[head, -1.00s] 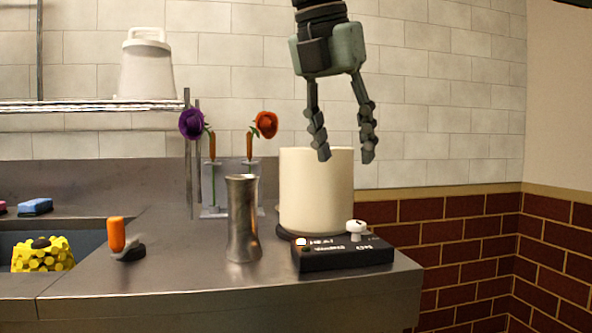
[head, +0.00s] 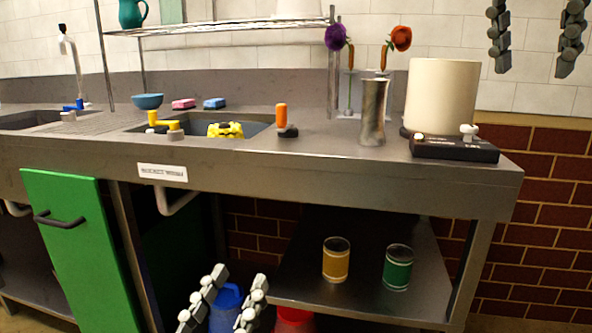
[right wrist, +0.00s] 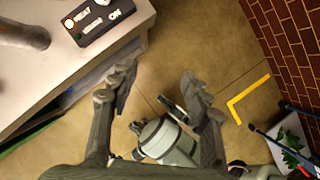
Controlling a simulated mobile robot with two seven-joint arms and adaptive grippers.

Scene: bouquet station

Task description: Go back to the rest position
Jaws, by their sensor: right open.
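My right gripper (head: 532,70) is in the air at the top right of the head view, above and right of the cream pot (head: 442,95). Its fingers are apart and empty, and the right wrist view (right wrist: 157,90) shows only floor between the tips. The metal vase (head: 373,112) stands upright on the counter. Behind it are a purple flower (head: 335,37) and an orange-red flower (head: 401,38).
A black control box (head: 455,150) with a white knob sits at the counter's right end. An orange-handled thing (head: 281,118) stands beside the sink. Yellow (head: 336,262) and green (head: 398,268) cans are on the lower shelf. A green door (head: 72,250) hangs at left.

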